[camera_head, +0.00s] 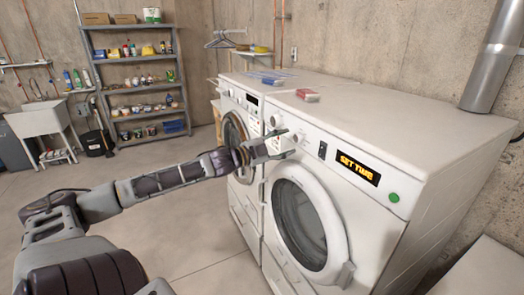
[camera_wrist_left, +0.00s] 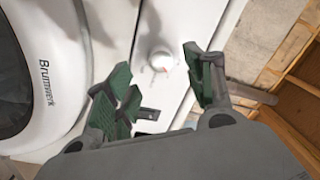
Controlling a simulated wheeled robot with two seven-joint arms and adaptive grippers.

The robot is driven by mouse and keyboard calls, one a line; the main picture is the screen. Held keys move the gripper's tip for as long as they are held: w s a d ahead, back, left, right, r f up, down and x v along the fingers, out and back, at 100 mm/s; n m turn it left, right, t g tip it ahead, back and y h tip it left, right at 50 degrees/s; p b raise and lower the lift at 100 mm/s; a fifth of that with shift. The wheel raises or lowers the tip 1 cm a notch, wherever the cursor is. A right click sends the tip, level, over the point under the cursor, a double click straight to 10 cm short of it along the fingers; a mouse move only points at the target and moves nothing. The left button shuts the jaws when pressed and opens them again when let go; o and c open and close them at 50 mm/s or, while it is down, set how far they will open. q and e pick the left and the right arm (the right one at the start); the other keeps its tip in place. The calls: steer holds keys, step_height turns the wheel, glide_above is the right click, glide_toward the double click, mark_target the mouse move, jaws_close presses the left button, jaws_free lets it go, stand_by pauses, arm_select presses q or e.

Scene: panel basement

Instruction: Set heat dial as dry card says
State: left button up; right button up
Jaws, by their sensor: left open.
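The near white machine (camera_head: 380,130) has a lit "SET TIME" display (camera_head: 358,168), a green button (camera_head: 394,197) and a dark switch (camera_head: 322,150). A round white knob (camera_head: 275,120) shows on its panel's left part. My left gripper (camera_head: 288,142) is open in front of that part of the panel. In the left wrist view a white dial (camera_wrist_left: 161,58) with a red mark lies between the open fingers of my left gripper (camera_wrist_left: 157,64), apparently not gripped. Its scale is too blurred to read. No readable dry card shows. My right gripper is not in view.
A red and white item (camera_head: 307,95) lies on the near machine's top, and a blue and white item (camera_head: 270,77) on the far machine (camera_head: 236,85). Grey shelves (camera_head: 125,60) and a sink (camera_head: 35,118) stand behind.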

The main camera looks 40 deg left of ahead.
arm_select(q)
steer(key=shift+v, duration=1.25)
steer(key=shift+v, duration=2.7)
steer(key=shift+s, duration=0.1)
